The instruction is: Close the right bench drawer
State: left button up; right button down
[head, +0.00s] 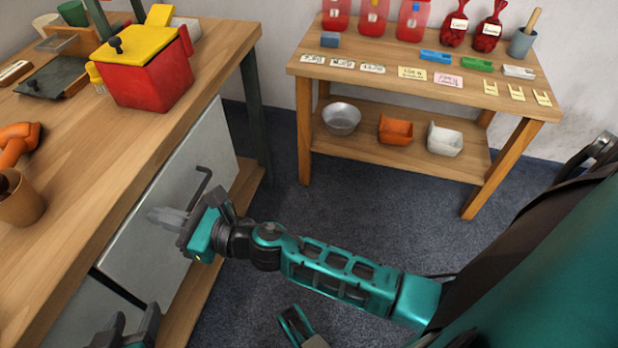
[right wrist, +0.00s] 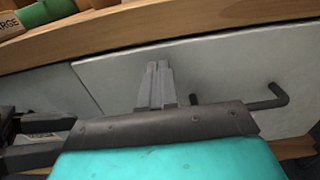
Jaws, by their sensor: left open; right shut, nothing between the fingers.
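The right bench drawer has a pale grey front (head: 205,135) below the wooden bench top, with a dark bar handle (head: 202,184). The front and handle also show in the right wrist view (right wrist: 225,70). The front looks close to the bench edge; I cannot tell whether it is fully flush. My right gripper (head: 158,215) is shut and empty, its fingertips at the drawer front beside the handle, left of it in the right wrist view (right wrist: 157,68). Contact is unclear. My left gripper (head: 131,325) is open at the bottom edge, near the left drawer front (head: 85,312).
The bench top (head: 110,170) holds a red box with yellow lid (head: 150,75), an orange object (head: 15,142) and a brown cup (head: 20,203). A lower shelf (head: 195,290) runs beneath the drawers. A second table (head: 400,85) stands at the back, with open floor between.

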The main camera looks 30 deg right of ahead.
aim_at(144, 211)
jog(key=x, duration=0.3)
jog(key=shift+a+r, duration=0.1)
jog(key=shift+r, duration=0.05)
dwell(0.3)
